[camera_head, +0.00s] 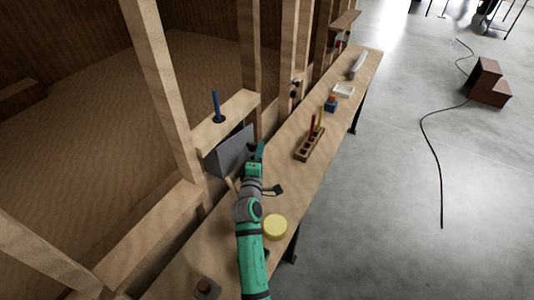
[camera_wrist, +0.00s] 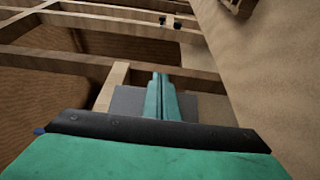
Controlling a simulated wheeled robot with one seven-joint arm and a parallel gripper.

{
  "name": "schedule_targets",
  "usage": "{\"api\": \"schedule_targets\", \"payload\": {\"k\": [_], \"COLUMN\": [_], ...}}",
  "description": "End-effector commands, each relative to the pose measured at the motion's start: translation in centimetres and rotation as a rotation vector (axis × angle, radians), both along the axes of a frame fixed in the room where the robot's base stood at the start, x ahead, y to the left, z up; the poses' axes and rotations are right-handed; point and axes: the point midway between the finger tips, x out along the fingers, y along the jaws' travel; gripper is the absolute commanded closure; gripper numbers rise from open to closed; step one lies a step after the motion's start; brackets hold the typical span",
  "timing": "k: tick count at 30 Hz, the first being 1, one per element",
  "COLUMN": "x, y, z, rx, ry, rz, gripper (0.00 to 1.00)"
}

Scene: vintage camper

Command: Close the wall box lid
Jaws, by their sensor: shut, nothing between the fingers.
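The wall box (camera_head: 231,153) is a grey box on the wooden frame, just below a small wooden ledge. A flat grey panel faces the bench; I cannot tell the lid from the body, or how far the lid stands open. My gripper (camera_head: 260,150) is green, with its fingers shut and empty, close to the right edge of the grey panel. In the wrist view the fingers (camera_wrist: 160,92) stand together in front of the grey panel (camera_wrist: 127,101) and hide its middle. I cannot tell whether they touch it.
A blue-handled tool (camera_head: 216,104) stands on the ledge (camera_head: 240,108). The workbench (camera_head: 290,187) carries a yellow round thing (camera_head: 275,227), a wooden rack (camera_head: 307,146) and a white tray (camera_head: 344,91). Wooden posts (camera_head: 160,75) stand by the box.

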Motion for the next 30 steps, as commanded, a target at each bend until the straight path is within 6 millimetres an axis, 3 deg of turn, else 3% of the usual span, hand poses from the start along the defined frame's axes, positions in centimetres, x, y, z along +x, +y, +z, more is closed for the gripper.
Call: {"api": "schedule_targets", "payload": {"k": [9,30], "x": [1.2,1.6], "y": [0.9,0.7], "z": [0.0,0.0], "rx": [-0.001,0.0], "ry": [0.0,0.001], "rz": [-0.001,-0.008], "gripper": [1.0,1.0]}}
